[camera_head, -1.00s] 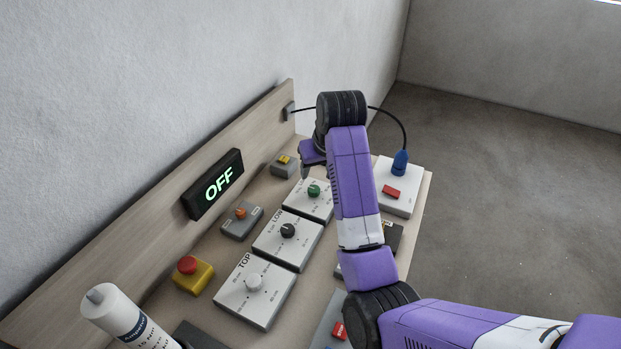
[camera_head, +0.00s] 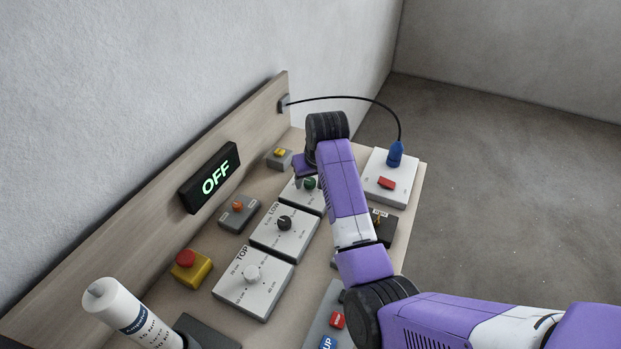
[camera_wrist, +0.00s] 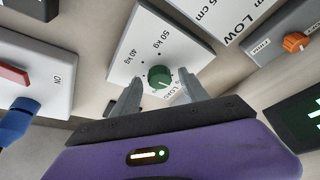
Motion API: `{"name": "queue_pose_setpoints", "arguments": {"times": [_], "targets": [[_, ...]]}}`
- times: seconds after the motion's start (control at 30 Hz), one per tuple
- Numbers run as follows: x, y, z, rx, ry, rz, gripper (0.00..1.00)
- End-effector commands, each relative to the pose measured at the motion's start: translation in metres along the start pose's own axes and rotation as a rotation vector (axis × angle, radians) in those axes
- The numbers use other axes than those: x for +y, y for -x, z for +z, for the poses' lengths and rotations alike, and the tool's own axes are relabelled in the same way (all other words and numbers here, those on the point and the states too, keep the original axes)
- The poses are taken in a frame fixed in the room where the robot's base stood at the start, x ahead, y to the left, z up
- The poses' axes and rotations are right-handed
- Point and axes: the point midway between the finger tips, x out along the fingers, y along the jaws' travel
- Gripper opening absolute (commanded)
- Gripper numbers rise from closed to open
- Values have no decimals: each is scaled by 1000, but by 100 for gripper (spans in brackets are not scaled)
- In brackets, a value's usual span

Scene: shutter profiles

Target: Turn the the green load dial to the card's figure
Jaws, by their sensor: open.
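The green load dial (camera_head: 309,182) sits on a white panel at the far end of the row, partly hidden by my arm in the head view. In the wrist view the green load dial (camera_wrist: 159,77) shows on its white panel (camera_wrist: 128,62), with the marks "50 kg" and "40 kg" beside it. My gripper (camera_wrist: 158,90) is open, one finger on each side of the dial in the picture; I cannot tell whether they touch it. The card with the figure cannot be made out.
The black LOW dial (camera_head: 284,223) and white TOP dial (camera_head: 251,273) stand nearer on their panels. An orange-knob switch (camera_head: 238,207), a yellow-based red button (camera_head: 190,266) and a display reading OFF (camera_head: 209,178) are to the left. A blue plug (camera_head: 395,154) with a cable stands to the right.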

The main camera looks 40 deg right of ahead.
Motion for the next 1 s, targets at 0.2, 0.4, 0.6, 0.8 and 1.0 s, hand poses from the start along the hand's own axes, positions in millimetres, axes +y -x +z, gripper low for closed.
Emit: {"name": "queue_pose_setpoints", "arguments": {"times": [0.2, 0.4, 0.6, 0.8, 1.0], "targets": [[0, 0, 0, 0, 0, 0, 30], [0, 0, 0, 0, 0, 0, 0], [0, 1, 0, 0, -10, 4, 0], [-1, 2, -1, -1, -70, 30, 0], [-2, 2, -1, -1, -198, 84, 0]]}}
